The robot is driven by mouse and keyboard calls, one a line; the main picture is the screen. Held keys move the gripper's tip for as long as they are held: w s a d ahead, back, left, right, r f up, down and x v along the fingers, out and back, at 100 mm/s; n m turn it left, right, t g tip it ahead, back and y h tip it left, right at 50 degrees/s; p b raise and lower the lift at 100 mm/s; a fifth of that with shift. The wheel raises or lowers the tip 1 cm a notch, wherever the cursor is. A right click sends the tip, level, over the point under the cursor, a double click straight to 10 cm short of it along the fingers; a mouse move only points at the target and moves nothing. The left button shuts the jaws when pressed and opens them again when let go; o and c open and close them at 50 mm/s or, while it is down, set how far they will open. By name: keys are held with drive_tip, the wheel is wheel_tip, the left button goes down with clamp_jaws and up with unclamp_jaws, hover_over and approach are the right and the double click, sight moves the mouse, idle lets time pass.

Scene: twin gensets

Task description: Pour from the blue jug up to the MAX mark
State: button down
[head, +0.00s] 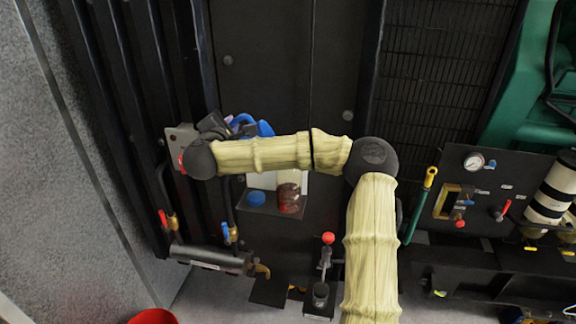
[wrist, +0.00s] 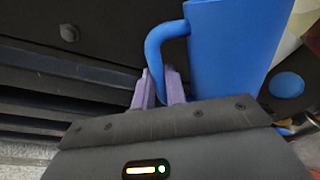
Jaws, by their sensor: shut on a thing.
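The blue jug (wrist: 238,45) fills the upper middle of the wrist view, and its handle (wrist: 157,45) runs down to my purple fingers. My gripper (wrist: 160,88) is shut on the jug's handle. In the head view a bit of the blue jug (head: 265,128) shows behind my arm, near my gripper (head: 213,125). A clear container with dark red-brown content (head: 289,198) stands below my arm, its upper part partly hidden. A round blue cap (head: 256,199) lies beside it, also in the wrist view (wrist: 286,84). I cannot make out a MAX mark or the jug's content.
Dark pipes (head: 130,110) run along the left. A gauge panel (head: 485,190) and green machine housing (head: 530,85) are at the right. A red bucket (head: 152,317) is at the bottom edge.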

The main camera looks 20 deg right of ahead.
drive_tip(key=shift+s+d+r+m+y+b, duration=0.2)
drive_tip(key=shift+d+r+m+b, duration=0.25)
drive_tip(key=shift+b, duration=0.3)
drive_tip(key=shift+s+d+r+m+y+b, duration=0.15)
drive_tip(key=shift+d+r+m+b, duration=0.1)
drive_tip(key=shift+r+m+b, duration=0.35)
idle(1.7)
drive_tip(key=shift+d+r+m+b, duration=0.25)
drive_tip(key=shift+r+b, duration=0.3)
drive_tip(key=shift+b, duration=0.35)
idle(1.0)
drive_tip(key=shift+s+d+r+m+y+b, duration=0.3)
drive_tip(key=shift+d+r+m+b, duration=0.3)
drive_tip(key=shift+b, duration=0.5)
idle(1.0)
drive_tip(key=shift+a+p, duration=0.2)
drive_tip(key=shift+p, duration=0.3)
drive_tip(key=a+p, duration=0.1)
drive_tip(key=w+a+f+n+p, duration=0.1)
drive_tip(key=f+n+h+p, duration=0.1)
drive_tip(key=p, duration=0.1)
drive_tip(key=shift+w+a+f, duration=0.15)
drive_tip(key=shift+a+f, duration=0.05)
drive_tip(key=shift+a, duration=0.2)
drive_tip(key=shift+d+f, duration=0.1)
